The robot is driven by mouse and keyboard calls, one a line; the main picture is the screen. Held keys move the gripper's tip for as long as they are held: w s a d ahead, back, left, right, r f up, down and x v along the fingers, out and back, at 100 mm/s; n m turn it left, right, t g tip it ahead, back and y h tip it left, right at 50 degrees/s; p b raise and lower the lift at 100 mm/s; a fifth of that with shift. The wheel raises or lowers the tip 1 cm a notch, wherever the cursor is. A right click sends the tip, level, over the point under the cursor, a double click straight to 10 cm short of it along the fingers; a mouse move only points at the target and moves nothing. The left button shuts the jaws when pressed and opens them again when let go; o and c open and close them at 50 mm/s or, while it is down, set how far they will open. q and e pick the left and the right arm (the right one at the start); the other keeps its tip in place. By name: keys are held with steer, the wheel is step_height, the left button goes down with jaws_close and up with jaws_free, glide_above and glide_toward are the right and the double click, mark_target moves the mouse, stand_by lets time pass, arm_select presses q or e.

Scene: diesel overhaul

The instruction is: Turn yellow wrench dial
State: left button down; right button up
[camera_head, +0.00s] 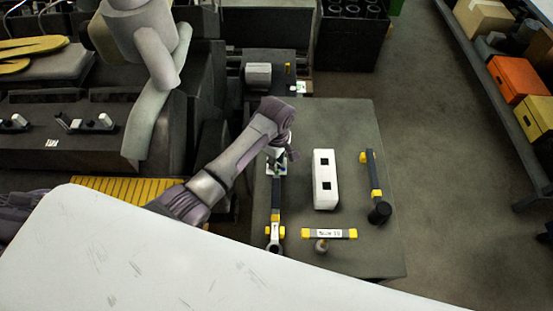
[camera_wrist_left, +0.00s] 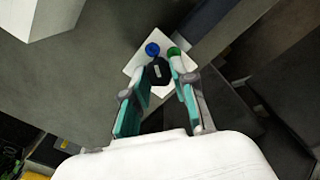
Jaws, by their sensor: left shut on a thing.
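A long dark wrench with a yellow dial (camera_head: 275,231) near its front end lies on the grey table (camera_head: 345,120), pointing toward me. Its silver head is at the front. My left gripper (camera_head: 277,158) is over the wrench's far end, beside a small white plate. In the left wrist view, the teal fingers of my left gripper (camera_wrist_left: 158,82) close around a small black part (camera_wrist_left: 158,70) with a light label. I cannot tell whether that part belongs to the wrench. Blue and green round spots show near the fingertips. The yellow dial is not visible in the wrist view.
A white block with two square holes (camera_head: 326,180) stands right of the wrench. A second dark wrench with yellow bands (camera_head: 373,175) lies farther right. A labelled yellow-ended bar (camera_head: 329,234) lies in front. The table's far right part is clear.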

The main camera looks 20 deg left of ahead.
arm_select(q)
steer(key=m, duration=0.2)
steer(key=shift+m, duration=0.3)
steer(key=m, duration=0.2)
steer(key=shift+m, duration=0.4)
steer(key=m, duration=0.6)
steer(key=shift+w, duration=0.1)
steer(key=m, duration=0.6)
steer(key=shift+m, duration=0.3)
steer(key=m, duration=0.5)
steer(key=c, duration=0.9)
jaws_free()
